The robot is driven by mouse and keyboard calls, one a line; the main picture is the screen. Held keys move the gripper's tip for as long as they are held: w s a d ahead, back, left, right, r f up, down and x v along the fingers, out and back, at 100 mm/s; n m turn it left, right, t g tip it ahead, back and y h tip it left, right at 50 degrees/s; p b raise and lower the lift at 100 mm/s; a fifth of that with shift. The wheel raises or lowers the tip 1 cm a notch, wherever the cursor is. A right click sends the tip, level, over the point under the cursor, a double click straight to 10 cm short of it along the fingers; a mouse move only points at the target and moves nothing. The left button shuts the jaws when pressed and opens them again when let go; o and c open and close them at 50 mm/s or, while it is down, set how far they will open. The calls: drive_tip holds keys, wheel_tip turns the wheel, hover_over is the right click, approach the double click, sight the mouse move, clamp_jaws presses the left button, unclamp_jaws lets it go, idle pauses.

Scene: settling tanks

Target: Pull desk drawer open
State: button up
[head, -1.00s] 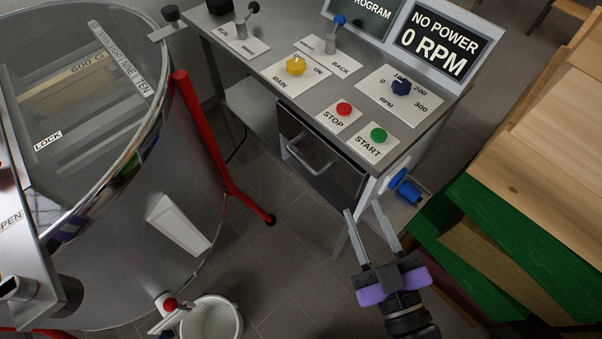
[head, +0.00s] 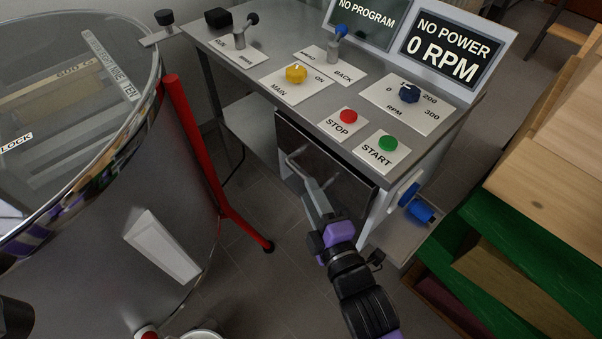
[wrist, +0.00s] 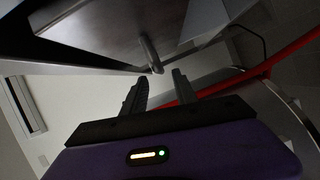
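The desk drawer (head: 340,180) has a dark front and sits shut under the grey control desk (head: 240,75). Its pale bar handle (head: 296,160) shows partly in the head view; my gripper covers the rest. My gripper (head: 312,184) is at the handle, in front of the drawer. In the wrist view the two fingers (wrist: 158,84) are apart, and the end of the handle (wrist: 150,50) shows just beyond and between their tips. I cannot tell whether a finger touches the handle.
A red-legged steel tank (head: 120,200) stands at left, its red leg (head: 195,150) near the desk. A blue-knobbed valve (head: 420,210) projects at the desk's right side. Wooden and green hive boxes (head: 510,230) stand at right. Some tiled floor (head: 265,285) is clear.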

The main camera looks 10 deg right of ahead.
sight(301, 173)
drive_tip(key=x, duration=0.6)
drive_tip(key=shift+w+b, duration=0.3)
drive_tip(key=shift+b, duration=0.1)
drive_tip(key=shift+c, duration=0.4)
clamp_jaws()
idle(0.7)
